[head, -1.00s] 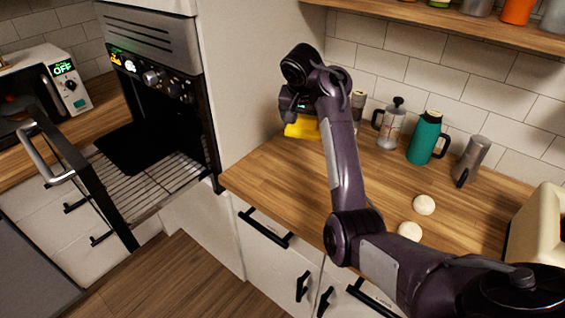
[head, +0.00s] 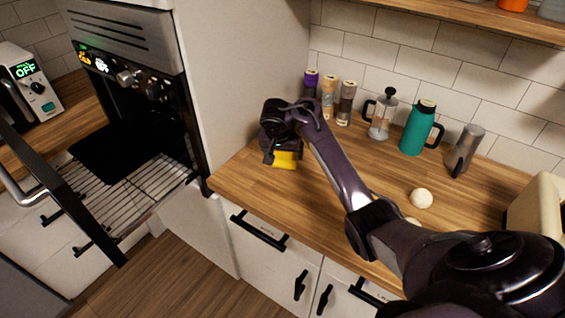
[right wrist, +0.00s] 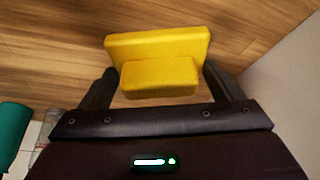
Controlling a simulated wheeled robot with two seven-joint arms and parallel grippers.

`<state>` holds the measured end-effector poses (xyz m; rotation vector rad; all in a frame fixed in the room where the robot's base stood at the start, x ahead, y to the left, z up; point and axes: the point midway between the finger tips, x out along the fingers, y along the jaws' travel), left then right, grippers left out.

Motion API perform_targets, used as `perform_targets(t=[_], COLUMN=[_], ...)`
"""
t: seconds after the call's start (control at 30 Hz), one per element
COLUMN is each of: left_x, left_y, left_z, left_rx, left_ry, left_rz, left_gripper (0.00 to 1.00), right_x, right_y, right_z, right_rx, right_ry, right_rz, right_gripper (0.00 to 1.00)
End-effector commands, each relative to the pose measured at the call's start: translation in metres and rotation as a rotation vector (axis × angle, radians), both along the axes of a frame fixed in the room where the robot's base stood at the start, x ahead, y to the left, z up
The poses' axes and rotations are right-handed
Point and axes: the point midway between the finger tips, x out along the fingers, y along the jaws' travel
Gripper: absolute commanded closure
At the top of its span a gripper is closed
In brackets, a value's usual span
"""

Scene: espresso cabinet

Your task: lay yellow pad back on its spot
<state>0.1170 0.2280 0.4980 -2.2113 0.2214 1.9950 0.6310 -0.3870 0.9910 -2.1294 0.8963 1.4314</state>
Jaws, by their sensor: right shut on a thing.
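The yellow pad (head: 286,160) is at my right gripper (head: 279,155), low over the left part of the wooden counter, close to the tall cabinet side. In the right wrist view the yellow pad (right wrist: 157,48) has a flat plate and a smaller block, and the block sits between the two dark fingers of my right gripper (right wrist: 160,82). The right gripper is shut on it. I cannot tell whether the pad touches the counter. My left gripper is not in view.
Several jars (head: 328,97), a French press (head: 382,116), a teal jug (head: 418,128) and a grey pitcher (head: 464,150) stand along the tiled wall. A round white item (head: 421,198) lies on the counter (head: 240,183). The oven (head: 125,110) stands open at left.

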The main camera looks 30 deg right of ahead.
Motion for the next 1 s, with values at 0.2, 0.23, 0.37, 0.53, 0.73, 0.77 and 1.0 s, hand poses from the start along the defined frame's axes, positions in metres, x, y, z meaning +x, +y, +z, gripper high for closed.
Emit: perform_targets(t=[0.2,0.23,0.37,0.53,0.73,0.77,1.0], left_x=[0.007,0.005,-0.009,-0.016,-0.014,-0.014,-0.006], left_y=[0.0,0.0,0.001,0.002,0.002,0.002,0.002], left_z=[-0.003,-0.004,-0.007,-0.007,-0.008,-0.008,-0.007], left_rx=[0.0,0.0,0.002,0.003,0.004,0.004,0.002], left_ry=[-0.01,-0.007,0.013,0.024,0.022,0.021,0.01], left_rz=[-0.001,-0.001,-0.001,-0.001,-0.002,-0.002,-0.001], left_gripper=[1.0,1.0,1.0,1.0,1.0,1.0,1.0], right_x=[-0.001,-0.001,0.0,0.0,0.0,0.0,0.0], right_y=[-0.001,-0.001,-0.001,-0.001,0.0,0.0,0.0], right_z=[-0.024,-0.028,-0.042,-0.043,-0.046,-0.046,-0.046], right_rx=[-0.003,-0.003,-0.001,0.0,0.001,0.001,0.0], right_ry=[0.003,0.003,0.0,-0.001,-0.001,-0.001,-0.001], right_rz=[-0.001,-0.001,-0.001,-0.002,-0.002,-0.002,-0.002], right_gripper=[0.32,0.32,0.32,0.32,0.32,0.32,0.0])
